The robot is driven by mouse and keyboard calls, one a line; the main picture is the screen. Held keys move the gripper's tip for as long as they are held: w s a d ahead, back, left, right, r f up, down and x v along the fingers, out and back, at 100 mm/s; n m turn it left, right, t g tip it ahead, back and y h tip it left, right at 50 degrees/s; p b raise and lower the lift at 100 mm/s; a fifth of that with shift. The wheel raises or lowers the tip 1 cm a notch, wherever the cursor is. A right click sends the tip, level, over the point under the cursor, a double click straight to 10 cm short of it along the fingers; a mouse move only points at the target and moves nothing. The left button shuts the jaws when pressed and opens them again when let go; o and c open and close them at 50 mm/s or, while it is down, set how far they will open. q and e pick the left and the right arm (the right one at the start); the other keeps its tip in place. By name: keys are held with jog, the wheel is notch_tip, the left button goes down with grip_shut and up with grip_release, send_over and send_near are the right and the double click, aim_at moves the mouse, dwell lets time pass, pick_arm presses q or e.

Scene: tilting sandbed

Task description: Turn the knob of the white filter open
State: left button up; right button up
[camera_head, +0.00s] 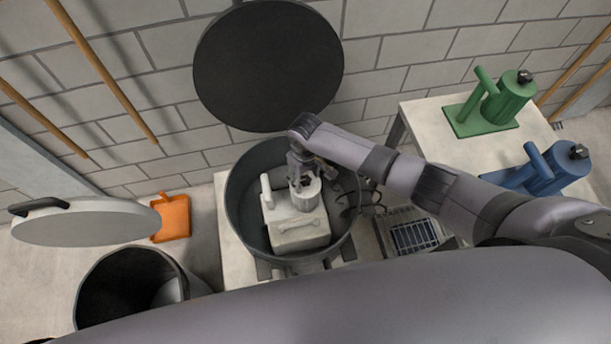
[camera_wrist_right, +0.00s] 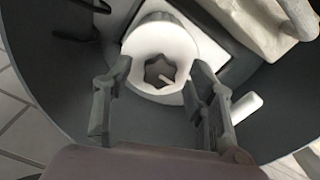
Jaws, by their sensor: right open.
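The white filter (camera_head: 296,226), a cylinder with a side tube on a block-like base, stands in a dark round tub (camera_head: 241,211). Its knob (camera_wrist_right: 160,71) is a dark, star-shaped piece at the top of the white cylinder in the wrist view. My right gripper (camera_head: 304,181) comes down over the filter's top from the right. In the wrist view its open fingers (camera_wrist_right: 163,82) lie on either side of the cylinder's top; whether they touch it I cannot tell. In the head view the gripper partly hides the knob. My left gripper is not in view.
A green filter (camera_head: 508,101) and a blue filter (camera_head: 545,172) stand on a pale table at right. A round black lid (camera_head: 268,65) is upright behind the tub. A black bin (camera_head: 125,285), its grey lid (camera_head: 86,222) and an orange dustpan (camera_head: 172,217) are at left.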

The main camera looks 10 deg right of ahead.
jog(key=c, duration=1.1)
jog(key=shift+c, duration=0.2)
jog(key=shift+n, duration=0.4)
jog(key=n+p, duration=0.1)
jog(key=n, duration=0.1)
jog(key=shift+n, duration=0.4)
jog(key=n, duration=0.4)
jog(key=shift+n+p, duration=0.3)
jog(key=shift+p, duration=0.1)
jog(key=n, duration=0.4)
jog(key=shift+n, duration=0.3)
jog(key=n, duration=0.5)
